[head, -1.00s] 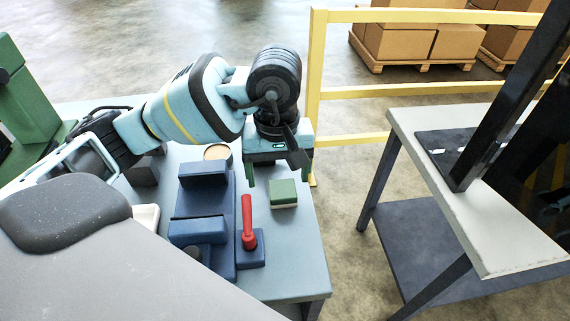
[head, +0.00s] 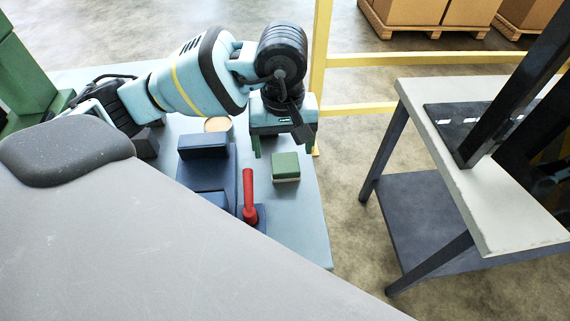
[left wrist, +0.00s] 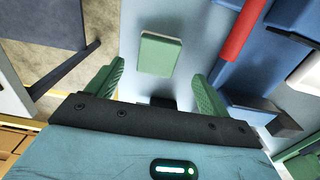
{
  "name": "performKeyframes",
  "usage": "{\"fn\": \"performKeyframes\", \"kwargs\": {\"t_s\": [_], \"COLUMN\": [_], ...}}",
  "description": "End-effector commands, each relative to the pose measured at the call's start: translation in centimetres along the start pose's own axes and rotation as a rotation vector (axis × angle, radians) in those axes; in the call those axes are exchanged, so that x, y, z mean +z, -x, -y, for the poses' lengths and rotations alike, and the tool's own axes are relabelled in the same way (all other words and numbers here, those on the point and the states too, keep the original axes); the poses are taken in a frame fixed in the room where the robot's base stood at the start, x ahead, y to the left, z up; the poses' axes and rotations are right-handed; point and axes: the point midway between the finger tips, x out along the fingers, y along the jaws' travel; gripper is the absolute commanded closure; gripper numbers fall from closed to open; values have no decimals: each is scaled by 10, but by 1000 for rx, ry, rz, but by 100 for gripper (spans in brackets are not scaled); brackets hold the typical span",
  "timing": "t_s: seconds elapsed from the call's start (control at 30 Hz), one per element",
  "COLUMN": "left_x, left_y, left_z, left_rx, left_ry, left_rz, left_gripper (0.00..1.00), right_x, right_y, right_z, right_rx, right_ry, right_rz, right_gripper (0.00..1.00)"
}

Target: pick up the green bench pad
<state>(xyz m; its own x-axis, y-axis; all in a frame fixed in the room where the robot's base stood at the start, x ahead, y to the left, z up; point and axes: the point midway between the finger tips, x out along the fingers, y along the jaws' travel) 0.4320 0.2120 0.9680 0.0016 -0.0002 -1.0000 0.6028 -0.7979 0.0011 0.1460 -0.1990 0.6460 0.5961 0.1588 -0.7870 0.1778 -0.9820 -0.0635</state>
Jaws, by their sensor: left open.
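The green bench pad (head: 286,166) is a small block with a green top and a pale lower layer, lying on the light blue-grey bench (head: 300,215). In the left wrist view the pad (left wrist: 160,54) lies ahead of the fingertips, roughly centred between them. My left gripper (head: 284,148) hangs over the bench, close to the pad on its far side. Its green fingers stand apart with nothing between them, as the left wrist view (left wrist: 158,78) shows. My right gripper is not seen.
A blue vise-like fixture (head: 205,165) with a red handle (head: 249,195) stands left of the pad. A round tan-topped item (head: 218,124) is behind it. A yellow rail (head: 318,70) runs behind the bench. A grey-topped trolley (head: 490,190) stands right, across a floor gap.

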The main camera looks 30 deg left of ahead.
Motion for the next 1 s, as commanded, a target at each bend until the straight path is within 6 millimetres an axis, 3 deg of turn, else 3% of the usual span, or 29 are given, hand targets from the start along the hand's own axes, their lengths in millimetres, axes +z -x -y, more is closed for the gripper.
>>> {"fn": "performKeyframes", "kwargs": {"t_s": [0.3,0.6,1.0], "left_x": [2,1,2], "left_y": [-41,-46,-45], "left_z": [-3,-3,-3], "left_rx": [-2,-1,0], "left_ry": [1,-1,-1], "left_rz": [2,0,0], "left_gripper": [20,20,69], "right_x": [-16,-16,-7], "right_y": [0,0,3], "right_z": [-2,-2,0], "right_rx": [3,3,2], "right_ry": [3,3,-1], "right_rz": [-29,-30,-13], "right_gripper": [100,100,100]}}
